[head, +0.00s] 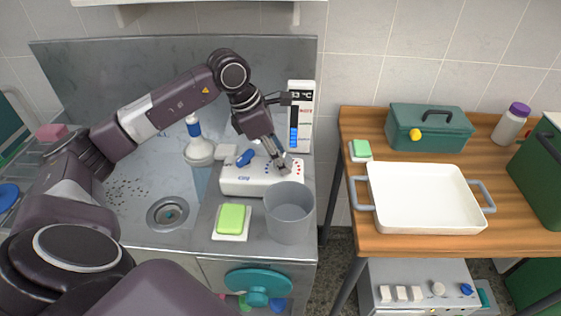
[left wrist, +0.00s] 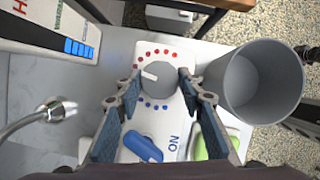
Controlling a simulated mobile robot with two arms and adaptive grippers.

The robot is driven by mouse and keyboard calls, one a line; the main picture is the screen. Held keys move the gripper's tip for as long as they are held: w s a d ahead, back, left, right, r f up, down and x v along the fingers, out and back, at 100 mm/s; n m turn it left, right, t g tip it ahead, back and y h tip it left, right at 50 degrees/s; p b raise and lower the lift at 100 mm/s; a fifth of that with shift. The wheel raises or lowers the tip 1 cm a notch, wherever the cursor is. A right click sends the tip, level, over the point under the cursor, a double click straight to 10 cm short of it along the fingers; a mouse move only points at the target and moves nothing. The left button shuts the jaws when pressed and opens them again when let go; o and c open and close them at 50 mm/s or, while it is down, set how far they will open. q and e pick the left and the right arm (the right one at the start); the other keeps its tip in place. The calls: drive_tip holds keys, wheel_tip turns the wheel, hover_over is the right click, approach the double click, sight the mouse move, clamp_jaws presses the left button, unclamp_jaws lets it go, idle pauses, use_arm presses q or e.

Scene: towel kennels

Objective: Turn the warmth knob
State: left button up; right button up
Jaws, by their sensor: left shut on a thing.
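The warmth knob (left wrist: 161,79) is a round grey knob on a white control box (head: 238,181). In the left wrist view its white mark lies on its left side; red dots arc above it and blue dots below. My left gripper (left wrist: 159,77) has a finger on each side of the knob and is shut on it. In the head view my left gripper (head: 282,163) reaches down onto the box's right part and mostly hides the knob. A tall white temperature panel (head: 299,115) stands behind, its column partly lit blue; its reading is too small to be sure. My right gripper is out of view.
A blue switch (left wrist: 143,147) sits on the box beside the knob. A grey bucket (head: 289,214) stands close in front. A green sponge (head: 231,219) lies near it, and the sink drain (head: 169,214) is left. A white tray (head: 425,200) is on the wooden table at right.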

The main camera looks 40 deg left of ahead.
use_arm(q)
drive_tip(key=shift+w+a+m, duration=0.1)
drive_tip(key=shift+m, duration=0.6)
drive_tip(key=shift+r+h, duration=0.1)
drive_tip(key=shift+h, duration=0.2)
drive_tip(key=o, duration=1.1)
drive_tip(key=shift+o, duration=0.2)
drive_tip(key=v, duration=1.2)
drive_tip(key=shift+w, duration=0.15)
